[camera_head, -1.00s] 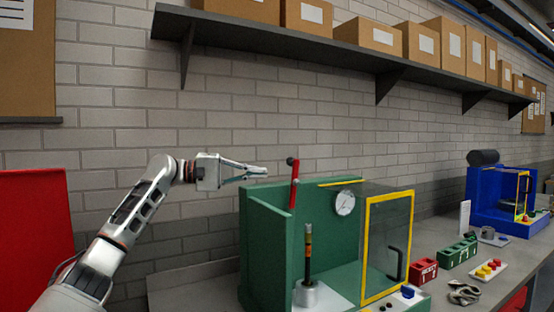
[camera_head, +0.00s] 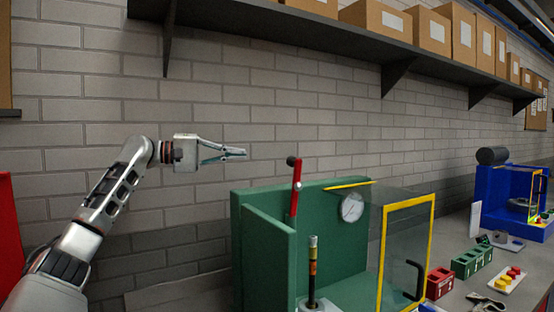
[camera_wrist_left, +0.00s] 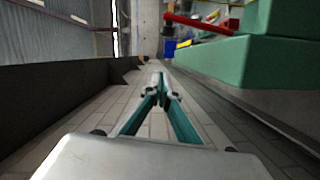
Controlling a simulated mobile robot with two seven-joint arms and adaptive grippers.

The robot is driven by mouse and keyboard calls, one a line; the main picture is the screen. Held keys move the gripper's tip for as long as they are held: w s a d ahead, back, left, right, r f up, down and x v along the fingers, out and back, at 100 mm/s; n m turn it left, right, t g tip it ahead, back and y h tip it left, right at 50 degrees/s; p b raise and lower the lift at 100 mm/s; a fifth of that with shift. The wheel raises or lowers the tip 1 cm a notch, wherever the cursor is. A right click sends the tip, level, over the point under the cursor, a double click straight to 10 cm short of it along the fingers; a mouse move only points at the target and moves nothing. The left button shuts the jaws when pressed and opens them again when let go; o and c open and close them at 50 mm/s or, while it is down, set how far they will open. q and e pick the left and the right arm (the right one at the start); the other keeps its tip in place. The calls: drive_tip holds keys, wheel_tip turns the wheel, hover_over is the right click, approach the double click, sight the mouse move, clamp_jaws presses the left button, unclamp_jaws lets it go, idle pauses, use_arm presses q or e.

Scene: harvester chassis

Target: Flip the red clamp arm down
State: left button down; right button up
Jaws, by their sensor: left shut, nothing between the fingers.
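The red clamp arm (camera_head: 295,190) stands upright at the back left of the green machine housing (camera_head: 264,240), with a dark knob on its top end. In the left wrist view the red clamp arm (camera_wrist_left: 200,23) shows at the upper right, beside the green housing (camera_wrist_left: 235,62). My left gripper (camera_head: 243,152) is shut and empty, to the left of the arm's knob and about level with it or slightly higher, apart from it. It also shows in the left wrist view (camera_wrist_left: 159,78), its fingertips together. My right gripper is in no view.
The housing holds a gauge (camera_head: 352,208), a yellow-framed clear door (camera_head: 406,250) and an upright rod (camera_head: 312,270). A blue machine (camera_head: 510,200), a red block (camera_head: 440,283) and a green block (camera_head: 472,262) stand on the bench to the right. A dark shelf (camera_head: 300,25) with boxes runs along the wall above.

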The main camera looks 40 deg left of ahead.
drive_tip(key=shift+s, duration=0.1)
use_arm(q)
drive_tip(key=p+x, duration=0.3)
drive_tip(key=x, duration=0.5)
drive_tip(key=shift+r, duration=0.15)
drive_tip(key=shift+p+x, duration=0.3)
drive_tip(key=shift+x, duration=0.85)
drive_tip(key=shift+s+d+f+b, duration=0.2)
drive_tip(key=shift+d+f, duration=0.05)
drive_tip(key=shift+d, duration=0.25)
drive_tip(key=shift+s+d+f+b, duration=0.15)
drive_tip(key=shift+d+f, duration=0.1)
drive_tip(key=shift+d, duration=0.2)
drive_tip(key=shift+s+d, duration=0.2)
drive_tip(key=shift+d, duration=0.1)
drive_tip(key=shift+s+d, duration=0.1)
drive_tip(key=shift+d, duration=0.4)
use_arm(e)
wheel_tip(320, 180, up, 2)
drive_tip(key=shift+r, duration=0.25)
use_arm(q)
drive_tip(key=shift+s, duration=0.1)
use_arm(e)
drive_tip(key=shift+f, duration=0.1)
